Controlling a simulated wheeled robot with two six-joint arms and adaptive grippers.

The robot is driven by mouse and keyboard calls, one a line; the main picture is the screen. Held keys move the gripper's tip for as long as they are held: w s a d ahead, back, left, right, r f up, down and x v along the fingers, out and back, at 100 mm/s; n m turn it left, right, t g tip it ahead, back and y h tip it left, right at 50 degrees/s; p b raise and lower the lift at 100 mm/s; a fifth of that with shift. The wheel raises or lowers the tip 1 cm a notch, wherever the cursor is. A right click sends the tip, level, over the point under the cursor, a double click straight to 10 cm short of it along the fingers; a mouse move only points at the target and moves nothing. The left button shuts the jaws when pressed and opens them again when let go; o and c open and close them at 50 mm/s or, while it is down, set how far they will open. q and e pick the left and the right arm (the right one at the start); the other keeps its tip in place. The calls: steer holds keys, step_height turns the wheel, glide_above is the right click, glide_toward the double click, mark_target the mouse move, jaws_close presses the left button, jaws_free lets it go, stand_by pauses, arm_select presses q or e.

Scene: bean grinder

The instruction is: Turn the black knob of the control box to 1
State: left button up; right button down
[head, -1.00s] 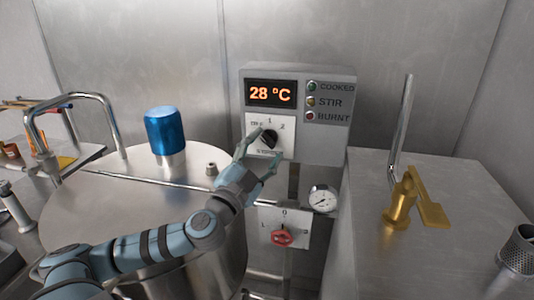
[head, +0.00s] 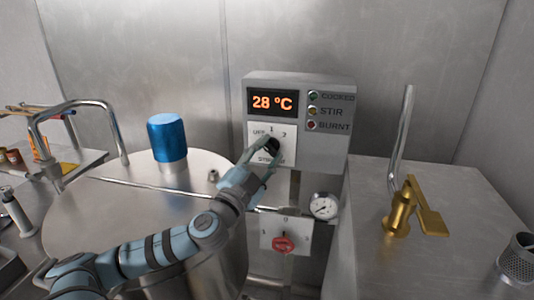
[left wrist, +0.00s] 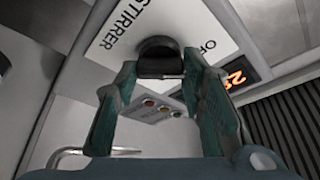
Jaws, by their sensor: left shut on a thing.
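The control box (head: 333,150) is a grey box on the back wall with an orange 28 °C display (head: 272,102). Its white dial plate reads OFF, 1, 2 and STIRRER. The black knob (head: 272,145) sits on this plate, partly hidden by my fingers in the head view. The knob also shows in the left wrist view (left wrist: 160,58), between the fingertips. My left gripper (head: 261,152) is shut on the knob, one finger at each side. Which mark the knob points to is hard to tell. My right gripper is not in view.
A red knob (head: 284,243) on a white plate and a round gauge (head: 324,206) are below the box. A metal vat with a blue-capped motor (head: 167,137) stands at left. A brass valve (head: 402,209) stands on the steel surface at right.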

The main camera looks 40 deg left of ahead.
arm_select(q)
steer(key=m+p, duration=0.2)
steer(key=m+g+h+p, duration=0.1)
steer(key=m+p, duration=0.1)
steer(key=p, duration=0.1)
steer(key=m+h+p, duration=0.1)
steer(key=m+p, duration=0.1)
steer(key=p, duration=0.1)
steer(key=shift+r+g, duration=0.3)
steer(key=shift+r, duration=0.05)
steer(key=shift+f+m+g+p, duration=0.1)
steer(key=shift+m+g+p, duration=0.2)
steer(key=shift+m+p, duration=0.55)
steer(key=shift+f+m+h, duration=0.1)
steer(key=shift+m+h, duration=0.2)
steer(key=shift+m, duration=0.45)
steer(key=o, duration=1.1)
steer(key=shift+o, duration=0.2)
